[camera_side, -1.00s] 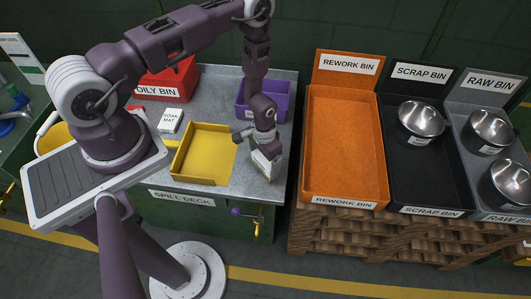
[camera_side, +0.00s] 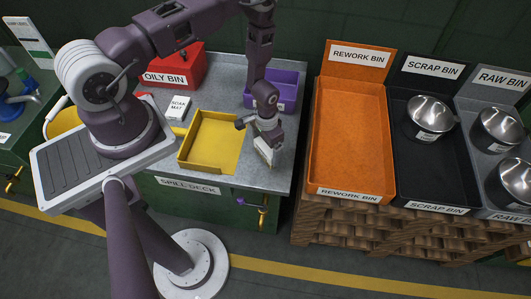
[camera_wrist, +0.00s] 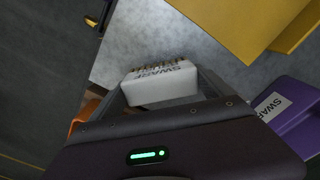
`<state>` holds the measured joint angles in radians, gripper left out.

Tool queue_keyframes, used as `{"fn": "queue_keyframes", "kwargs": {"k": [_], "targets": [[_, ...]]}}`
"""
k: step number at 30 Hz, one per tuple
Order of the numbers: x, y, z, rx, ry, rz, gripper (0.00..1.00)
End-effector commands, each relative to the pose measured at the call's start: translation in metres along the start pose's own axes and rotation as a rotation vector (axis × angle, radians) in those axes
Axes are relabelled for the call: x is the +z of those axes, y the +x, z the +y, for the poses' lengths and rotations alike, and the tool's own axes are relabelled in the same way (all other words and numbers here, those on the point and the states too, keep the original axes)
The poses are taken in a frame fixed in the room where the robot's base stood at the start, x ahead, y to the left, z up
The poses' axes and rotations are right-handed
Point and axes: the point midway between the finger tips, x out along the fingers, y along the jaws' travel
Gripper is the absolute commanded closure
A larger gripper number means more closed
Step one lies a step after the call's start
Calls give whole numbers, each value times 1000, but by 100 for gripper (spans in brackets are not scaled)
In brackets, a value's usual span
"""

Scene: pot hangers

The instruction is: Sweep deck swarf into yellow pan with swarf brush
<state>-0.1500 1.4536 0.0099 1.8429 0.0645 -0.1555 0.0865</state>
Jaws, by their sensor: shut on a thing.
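The yellow pan (camera_side: 213,140) lies on the grey spill deck (camera_side: 215,97), its low walls around a flat floor. My gripper (camera_side: 268,145) is just right of the pan, pointing down over the deck. It is shut on the swarf brush (camera_side: 263,153), a pale block. In the wrist view the brush (camera_wrist: 160,84) is a white block labelled SWARF, with tan bristles along its far edge, between my fingers. The pan (camera_wrist: 255,25) shows at the upper right there. I cannot make out any swarf on the deck.
A purple bin (camera_side: 275,92) stands behind my gripper, and a red oily bin (camera_side: 178,68) at the back left. A white soak mat pack (camera_side: 179,108) lies behind the pan. The orange rework bin (camera_side: 350,140) stands right of the deck, across a gap.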

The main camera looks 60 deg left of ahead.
Motion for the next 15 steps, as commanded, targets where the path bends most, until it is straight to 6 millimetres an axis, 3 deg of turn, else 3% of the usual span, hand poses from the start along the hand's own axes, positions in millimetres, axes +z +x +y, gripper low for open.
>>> {"fn": "queue_keyframes", "kwargs": {"k": [15], "targets": [[-34, 0, -34, -1, 0, 1, 42]]}}
